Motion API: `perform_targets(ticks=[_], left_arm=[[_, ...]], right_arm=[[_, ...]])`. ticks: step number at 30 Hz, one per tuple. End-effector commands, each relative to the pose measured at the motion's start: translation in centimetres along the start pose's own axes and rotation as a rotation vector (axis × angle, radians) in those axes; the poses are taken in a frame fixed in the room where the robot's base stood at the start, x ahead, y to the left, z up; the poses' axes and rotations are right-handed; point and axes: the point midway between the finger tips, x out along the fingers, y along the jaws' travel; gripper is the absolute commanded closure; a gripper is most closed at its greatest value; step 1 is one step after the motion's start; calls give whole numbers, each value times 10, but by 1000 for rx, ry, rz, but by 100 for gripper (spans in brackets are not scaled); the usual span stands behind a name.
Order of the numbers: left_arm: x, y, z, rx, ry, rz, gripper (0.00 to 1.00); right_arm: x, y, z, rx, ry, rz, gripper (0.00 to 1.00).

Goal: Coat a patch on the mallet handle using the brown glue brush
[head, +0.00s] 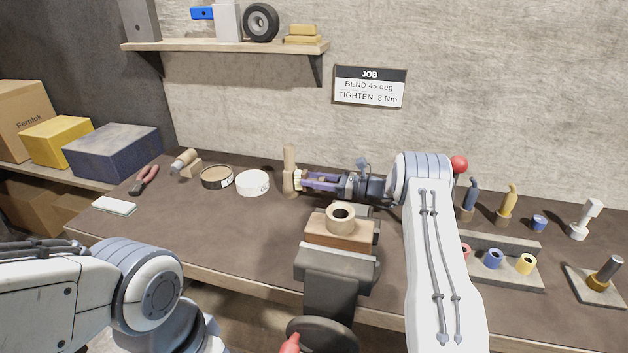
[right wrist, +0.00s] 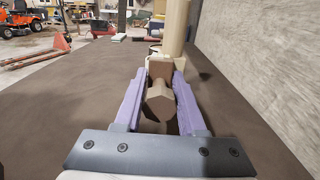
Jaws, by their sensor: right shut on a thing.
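My right gripper (head: 308,181) reaches left over the bench, its purple fingers shut on the brown brush (right wrist: 160,103). The brush also shows between the fingers in the right wrist view, with a pale tip (right wrist: 153,52) at its far end. A pale wooden post (head: 289,161), which looks like the mallet handle, stands upright just beyond the fingertips. It also shows in the right wrist view (right wrist: 175,27). The brush tip is close to its lower part; I cannot tell whether they touch. No glue patch can be made out. My left gripper is out of view.
A round tin (head: 216,177) with a brown inside and a white lid (head: 252,183) lie left of the post. A vise (head: 335,262) holding a wooden block stands in front. Pliers (head: 145,179) lie at left. A rack (head: 500,262) with coloured rings is at right.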

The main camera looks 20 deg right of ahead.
Motion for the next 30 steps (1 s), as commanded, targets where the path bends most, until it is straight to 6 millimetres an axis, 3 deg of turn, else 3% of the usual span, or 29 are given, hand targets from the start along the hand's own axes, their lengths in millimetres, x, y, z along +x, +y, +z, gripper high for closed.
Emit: perform_targets(ticks=[30], left_arm=[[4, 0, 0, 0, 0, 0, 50]], right_arm=[[13, 0, 0, 0, -1, 0, 100]])
